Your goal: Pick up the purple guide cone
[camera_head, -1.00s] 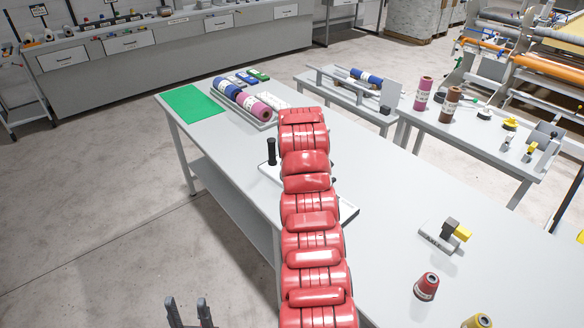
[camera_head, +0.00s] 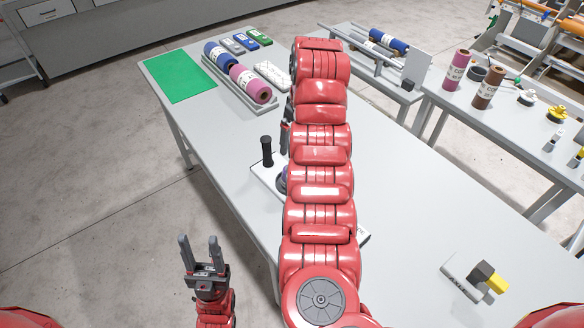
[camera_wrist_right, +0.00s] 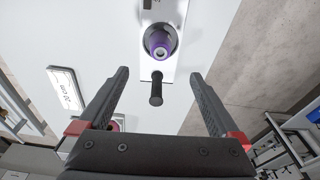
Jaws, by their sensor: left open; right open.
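The purple guide cone (camera_wrist_right: 160,42) stands in a dark round seat on a white plate (camera_wrist_right: 171,74) with a black upright handle (camera_wrist_right: 156,90). In the head view my right arm hides most of the cone, but the plate (camera_head: 266,178) and handle (camera_head: 266,152) show beside the arm. In the right wrist view my right gripper (camera_wrist_right: 160,85) is open and empty, with the cone beyond its fingertips and roughly centred between them. My left gripper (camera_head: 199,248) is open and empty, off the table's near left edge, with fingers upward.
The table (camera_head: 420,190) also bears a green mat (camera_head: 178,75), a tray with blue and pink rolls (camera_head: 250,84), and a small black-and-yellow device (camera_head: 487,277). A side table (camera_head: 515,145) with spools stands at the right. Bare tabletop lies right of my arm.

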